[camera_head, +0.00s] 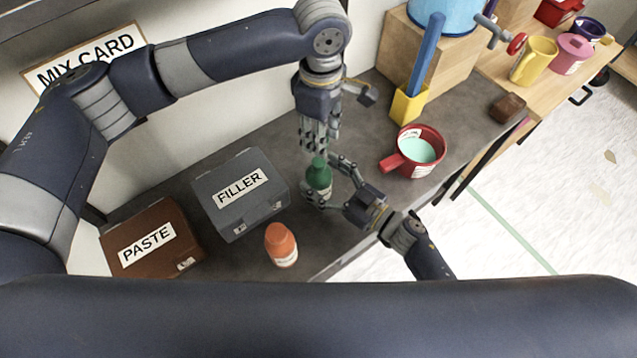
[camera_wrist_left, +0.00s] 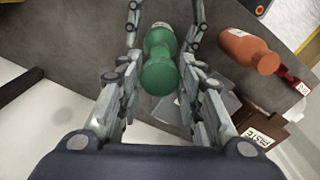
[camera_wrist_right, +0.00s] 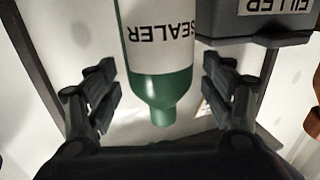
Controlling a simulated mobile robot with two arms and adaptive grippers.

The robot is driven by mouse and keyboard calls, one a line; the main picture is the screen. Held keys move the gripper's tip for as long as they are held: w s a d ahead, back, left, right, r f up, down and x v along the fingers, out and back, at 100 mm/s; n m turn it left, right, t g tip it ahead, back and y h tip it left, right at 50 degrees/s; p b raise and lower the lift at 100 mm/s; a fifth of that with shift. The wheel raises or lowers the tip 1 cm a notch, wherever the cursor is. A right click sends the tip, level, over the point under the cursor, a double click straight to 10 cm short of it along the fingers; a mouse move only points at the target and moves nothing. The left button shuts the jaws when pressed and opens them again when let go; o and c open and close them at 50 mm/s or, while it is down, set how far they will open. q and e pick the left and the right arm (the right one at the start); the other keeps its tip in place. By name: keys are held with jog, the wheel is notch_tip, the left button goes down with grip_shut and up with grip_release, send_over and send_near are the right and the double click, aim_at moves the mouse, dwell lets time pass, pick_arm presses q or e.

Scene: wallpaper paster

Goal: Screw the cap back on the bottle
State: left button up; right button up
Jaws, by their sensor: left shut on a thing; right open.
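The green bottle (camera_head: 319,176) stands upright on the dark table. Its white SEALER label (camera_wrist_right: 160,38) and green neck end show in the right wrist view, where it appears upside down. My left gripper (camera_head: 317,150) points down from above at the bottle's top and is shut on a green piece (camera_wrist_left: 160,78) that looks like the cap. The fingers partly hide it, and I cannot tell where cap and neck meet. My right gripper (camera_head: 328,180) is open, with its fingers on either side of the bottle, apart from it in its wrist view (camera_wrist_right: 157,88).
The grey FILLER box (camera_head: 238,205), brown PASTE box (camera_head: 150,265) and orange bottle (camera_head: 281,246) stand left and front of the green bottle. A red cup (camera_head: 432,140) with pale green contents, a yellow holder (camera_head: 408,105) and a brown block (camera_head: 507,107) are to the right.

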jog(key=shift+w+a, duration=0.4)
jog(key=shift+a, duration=0.1)
jog(key=c, duration=1.6)
pick_arm(q)
send_over(321, 163)
jog(key=shift+f, duration=2.5)
pick_arm(e)
jog(key=shift+c, duration=0.2)
pick_arm(q)
jog(key=shift+f, duration=0.85)
jog(key=shift+f, duration=0.55)
